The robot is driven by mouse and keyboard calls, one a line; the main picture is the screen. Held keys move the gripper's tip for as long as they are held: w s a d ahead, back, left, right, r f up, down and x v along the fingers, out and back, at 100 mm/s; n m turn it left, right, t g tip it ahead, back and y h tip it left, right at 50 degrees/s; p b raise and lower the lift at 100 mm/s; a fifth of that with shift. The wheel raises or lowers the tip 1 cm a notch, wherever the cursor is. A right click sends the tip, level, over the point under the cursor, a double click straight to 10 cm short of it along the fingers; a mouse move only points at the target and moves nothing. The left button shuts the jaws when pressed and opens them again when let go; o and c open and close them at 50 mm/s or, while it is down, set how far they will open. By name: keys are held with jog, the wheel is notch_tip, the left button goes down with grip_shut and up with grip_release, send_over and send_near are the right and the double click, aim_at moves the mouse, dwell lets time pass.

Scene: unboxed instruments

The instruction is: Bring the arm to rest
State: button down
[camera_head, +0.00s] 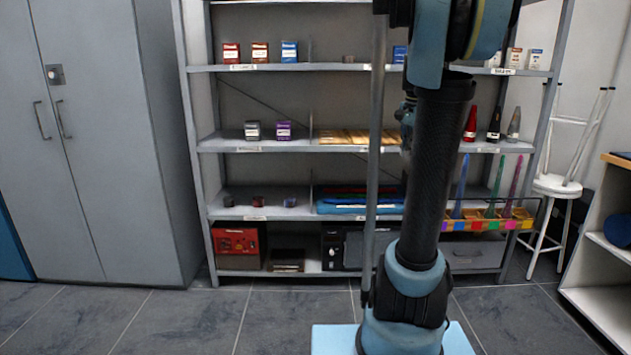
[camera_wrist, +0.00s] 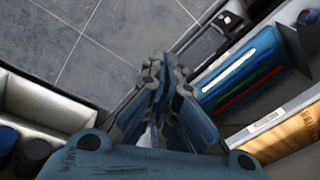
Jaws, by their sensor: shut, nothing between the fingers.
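My gripper (camera_wrist: 163,75) shows in the wrist view, its fingers together and nothing between them. It points down past shelf edges towards the tiled floor. In the head view my dark arm stands upright right of centre, in front of the shelf rack, and hides part of it. I cannot make out the gripper's fingers in the head view.
A metal shelf rack (camera_head: 280,145) holds small boxes, bottles and blue items (camera_head: 355,207). A grey cabinet (camera_head: 95,130) stands left, a white stool (camera_head: 556,187) and a low white shelf (camera_head: 605,290) right. Grey tiled floor (camera_head: 180,320) is clear at left front.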

jog(key=s+a+f+n, duration=0.4)
jog(key=s+f, duration=0.3)
jog(key=s, duration=0.2)
jog(key=s+a+f+n, duration=0.4)
jog(key=s+f, duration=0.4)
jog(key=s, duration=0.2)
jog(key=s+a+f+n, duration=0.4)
jog(key=s+f, duration=0.3)
jog(key=s, duration=0.3)
jog(key=shift+f+n, duration=0.25)
jog(key=shift+n, duration=0.05)
jog(key=shift+s, duration=0.1)
